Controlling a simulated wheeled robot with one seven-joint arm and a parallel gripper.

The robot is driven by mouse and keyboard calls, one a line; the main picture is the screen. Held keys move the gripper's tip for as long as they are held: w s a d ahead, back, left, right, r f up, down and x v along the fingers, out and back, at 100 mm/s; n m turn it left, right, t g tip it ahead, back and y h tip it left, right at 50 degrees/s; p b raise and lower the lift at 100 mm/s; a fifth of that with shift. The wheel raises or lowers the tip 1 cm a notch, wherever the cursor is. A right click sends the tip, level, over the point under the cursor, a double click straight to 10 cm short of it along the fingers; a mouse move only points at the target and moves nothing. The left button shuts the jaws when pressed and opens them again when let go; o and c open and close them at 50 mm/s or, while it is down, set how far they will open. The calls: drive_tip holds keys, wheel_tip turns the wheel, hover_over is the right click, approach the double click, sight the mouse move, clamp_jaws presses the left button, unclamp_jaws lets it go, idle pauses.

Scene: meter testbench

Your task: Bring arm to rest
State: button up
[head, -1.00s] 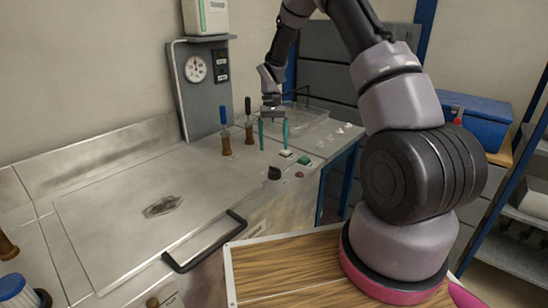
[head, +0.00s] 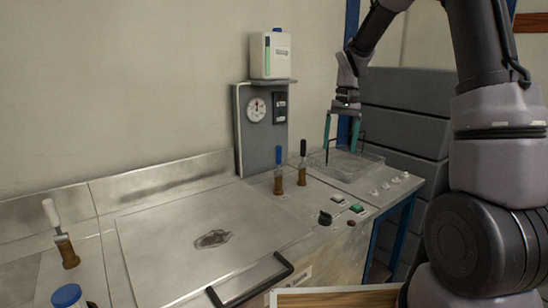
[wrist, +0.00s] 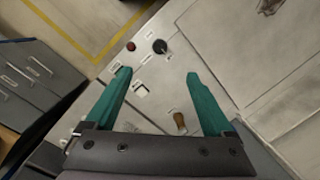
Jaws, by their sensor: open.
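My gripper (head: 341,133) hangs above the right end of the metal bench (head: 150,195) in the head view, over or near a clear tray (head: 345,163). Its two teal fingers are apart with nothing between them. In the wrist view my gripper (wrist: 158,75) is also open and empty. The bench top with its buttons and a brown-handled lever lies below it, apart from the fingers.
Two brown-based levers, one blue-tipped (head: 279,172) and one black-tipped (head: 302,165), stand left of my gripper. A gauge panel (head: 262,125) carries a white container (head: 270,55). A black knob (head: 325,217) and green button (head: 357,208) sit at the front. A white-tipped lever (head: 62,235) stands far left.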

drive_tip(key=s+d+r+m+t, duration=0.1)
drive_tip(key=s+r+t, duration=0.3)
drive_tip(key=s+r, duration=0.4)
drive_tip(key=s+d+r+m+t, duration=0.1)
drive_tip(key=s+r+t, duration=0.3)
drive_tip(key=s+r, duration=0.4)
drive_tip(key=s+d, duration=0.1)
drive_tip(key=s, duration=0.6)
drive_tip(key=shift+d+t+y, duration=0.2)
drive_tip(key=shift+t+y, duration=0.1)
drive_tip(key=shift+y, duration=0.1)
